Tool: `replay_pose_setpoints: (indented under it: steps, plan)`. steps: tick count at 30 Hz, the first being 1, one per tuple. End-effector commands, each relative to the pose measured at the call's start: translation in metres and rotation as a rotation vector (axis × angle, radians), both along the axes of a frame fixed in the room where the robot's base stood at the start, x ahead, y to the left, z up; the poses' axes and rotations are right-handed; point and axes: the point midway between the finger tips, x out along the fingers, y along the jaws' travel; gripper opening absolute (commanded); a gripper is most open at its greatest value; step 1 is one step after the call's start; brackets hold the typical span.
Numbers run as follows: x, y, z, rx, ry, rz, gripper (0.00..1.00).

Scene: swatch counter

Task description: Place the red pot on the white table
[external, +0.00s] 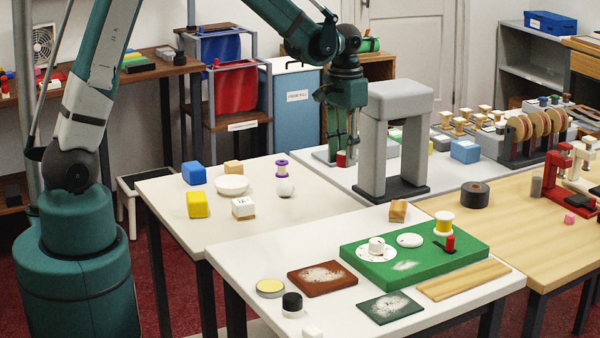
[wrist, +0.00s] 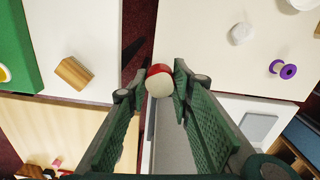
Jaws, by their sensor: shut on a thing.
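The red pot (external: 341,158) is a small red thing between the fingertips of my gripper (external: 341,156) in the external view. In the wrist view the red pot (wrist: 158,80) shows a red side and a pale round face, and my gripper (wrist: 161,85) is shut on it. The pot is held above the tables, left of a grey arch-shaped stand. The white tables show as a left one (external: 320,215), a front one (external: 235,260) and a back one (external: 320,185). The pot's exact height is hard to tell.
The grey arch stand (external: 395,95) is close beside my gripper. The left table carries blocks, a bowl (external: 232,185) and a purple spool (external: 282,168). The front table holds a green board (external: 400,268) and a wooden block (external: 398,211). Bare patches show on both tables.

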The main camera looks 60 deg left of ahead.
Motion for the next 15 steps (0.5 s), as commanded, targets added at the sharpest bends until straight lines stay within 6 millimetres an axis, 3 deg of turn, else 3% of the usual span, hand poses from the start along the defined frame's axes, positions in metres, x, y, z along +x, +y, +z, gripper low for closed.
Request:
replay_pose_setpoints:
  steps: [15]
  plan:
    - [-0.106,0.109,-0.017,0.001,0.001,0.365,0.09]
